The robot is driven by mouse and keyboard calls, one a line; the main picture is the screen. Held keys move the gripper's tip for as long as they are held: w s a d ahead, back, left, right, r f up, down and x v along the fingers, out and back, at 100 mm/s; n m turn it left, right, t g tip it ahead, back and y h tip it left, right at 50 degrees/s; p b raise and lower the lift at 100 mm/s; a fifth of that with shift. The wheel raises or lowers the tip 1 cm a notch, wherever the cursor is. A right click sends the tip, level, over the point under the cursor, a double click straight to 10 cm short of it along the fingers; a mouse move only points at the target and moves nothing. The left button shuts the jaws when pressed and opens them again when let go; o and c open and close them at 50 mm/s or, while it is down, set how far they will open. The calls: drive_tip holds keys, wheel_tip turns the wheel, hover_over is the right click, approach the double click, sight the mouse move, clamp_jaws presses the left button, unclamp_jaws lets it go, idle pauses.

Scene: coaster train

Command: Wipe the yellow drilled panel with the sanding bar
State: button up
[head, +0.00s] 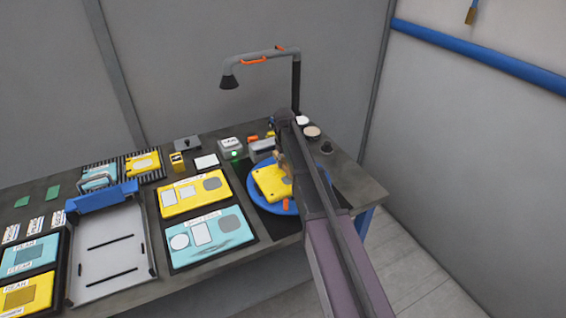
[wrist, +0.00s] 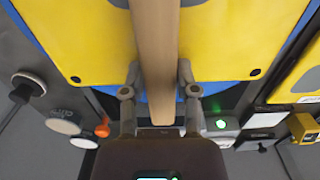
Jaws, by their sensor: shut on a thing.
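The yellow drilled panel (head: 268,183) lies on a round blue plate (head: 254,204) at the right part of the bench. In the wrist view the panel (wrist: 230,40) fills the upper area, with small dark holes near its edge. My gripper (wrist: 158,78) is shut on the tan sanding bar (wrist: 154,35), one finger on each side. The bar extends across the panel in the wrist view; I cannot tell whether it touches the surface. In the head view my arm hides part of the panel and most of the gripper.
A black lamp (head: 229,83) on a bent post arches behind the panel. Yellow and light-blue boards, with a blue-handled grey tray (head: 110,255), lie to the left. A grey device with a green light (wrist: 221,124) and an orange item (wrist: 102,130) sit near the plate.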

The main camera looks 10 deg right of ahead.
sight(274, 170)
drive_tip(key=shift+w+d+f, duration=0.1)
drive_tip(key=shift+w+d, duration=0.15)
drive_tip(key=shift+d, duration=0.65)
drive_tip(key=shift+w+d+f, duration=0.1)
drive_tip(key=shift+w+d, duration=0.15)
drive_tip(key=shift+d, duration=0.65)
drive_tip(key=shift+r, duration=0.1)
drive_tip(key=shift+a, duration=0.1)
drive_tip(key=shift+s+a, duration=0.3)
drive_tip(key=shift+a, duration=0.65)
drive_tip(key=shift+s+a, duration=0.3)
drive_tip(key=shift+a, duration=0.6)
drive_tip(key=shift+a, duration=0.1)
drive_tip(key=shift+s+a, duration=0.3)
drive_tip(key=shift+a, duration=0.65)
drive_tip(key=shift+s+a, duration=0.25)
drive_tip(key=shift+a, duration=0.65)
drive_tip(key=shift+r, duration=0.1)
wheel_tip(274, 170, up, 6)
drive_tip(key=p, duration=0.6)
